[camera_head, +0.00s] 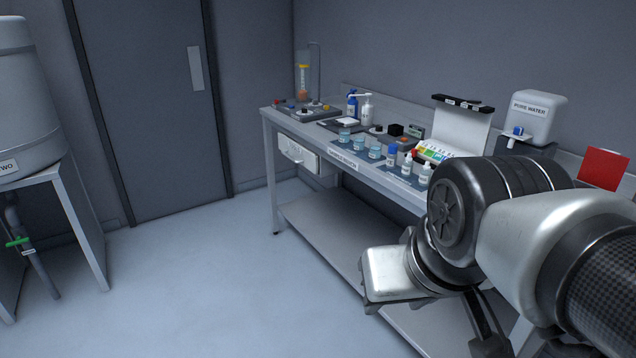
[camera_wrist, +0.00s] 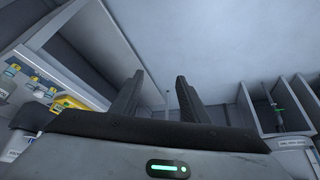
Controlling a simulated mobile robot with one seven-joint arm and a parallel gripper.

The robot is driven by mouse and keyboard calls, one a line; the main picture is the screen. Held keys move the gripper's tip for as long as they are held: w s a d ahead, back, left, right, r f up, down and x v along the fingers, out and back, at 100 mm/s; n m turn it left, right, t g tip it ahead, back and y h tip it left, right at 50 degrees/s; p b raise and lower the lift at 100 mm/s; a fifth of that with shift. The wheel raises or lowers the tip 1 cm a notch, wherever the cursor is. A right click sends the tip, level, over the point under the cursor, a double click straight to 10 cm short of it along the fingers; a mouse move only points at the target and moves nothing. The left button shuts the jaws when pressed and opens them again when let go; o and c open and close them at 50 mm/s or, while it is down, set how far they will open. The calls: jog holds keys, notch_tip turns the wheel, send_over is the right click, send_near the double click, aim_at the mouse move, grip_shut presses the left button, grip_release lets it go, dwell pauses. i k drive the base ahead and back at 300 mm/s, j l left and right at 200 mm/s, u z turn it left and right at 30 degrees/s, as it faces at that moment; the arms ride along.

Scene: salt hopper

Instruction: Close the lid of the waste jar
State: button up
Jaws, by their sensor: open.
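I cannot pick out the waste jar or its lid for certain in either view. Several small jars with pale blue contents (camera_head: 359,143) stand on the bench (camera_head: 285,120) in the head view, and I cannot tell whether any of them is it. My gripper (camera_wrist: 160,90) shows two dark fingers spread apart with nothing between them in the wrist view. In the head view my arm reaches in from the right, in front of the bench, and hides part of its right end.
A large grey hopper (camera_head: 25,100) stands at the left on a metal stand (camera_head: 80,215). The floor (camera_head: 190,285) between is clear.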

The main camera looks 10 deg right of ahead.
aim_at(603, 168)
jog(key=j+z, duration=0.2)
jog(key=z, duration=0.15)
jog(key=i+j+z, duration=0.1)
jog(key=z, duration=0.2)
jog(key=l+z, duration=0.15)
jog(key=z, duration=0.3)
jog(key=l+z, duration=0.15)
jog(key=z, duration=0.3)
jog(key=j+z, duration=0.1)
jog(key=j, duration=0.65)
jog(key=k+j+z, duration=0.1)
jog(key=j, duration=0.6)
jog(key=k, duration=0.05)
